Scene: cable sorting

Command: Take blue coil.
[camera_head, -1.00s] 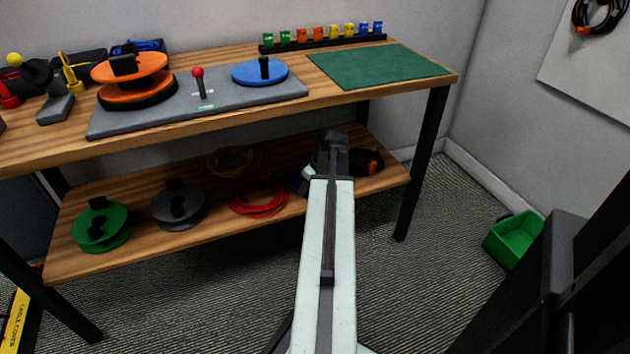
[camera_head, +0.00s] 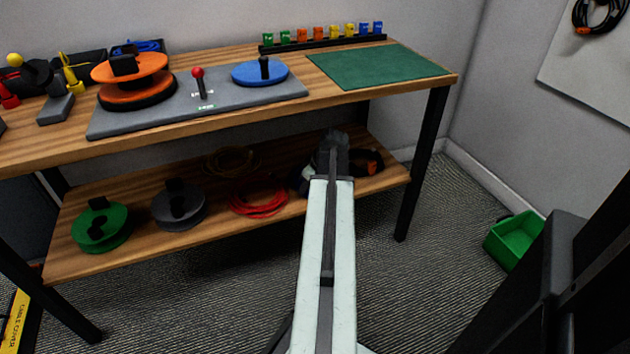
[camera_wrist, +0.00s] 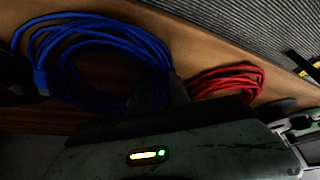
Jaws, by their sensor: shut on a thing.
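The blue coil (camera_wrist: 70,50) lies on the wooden lower shelf in the wrist view, a loose ring of several cable turns. My gripper (camera_wrist: 165,92) has its dark fingers at the coil's right edge, shut on its strands. The coil still appears to rest on or very close to the shelf. In the head view my gripper's end is over the right part of the lower shelf, and my arm hides the fingers and the blue coil there.
A red coil (camera_head: 258,200) lies just left of my arm; the wrist view shows it too (camera_wrist: 230,80). A grey spool (camera_head: 178,205) and a green spool (camera_head: 102,227) stand further left on the shelf (camera_head: 150,246). The tabletop (camera_head: 330,96) overhangs the shelf.

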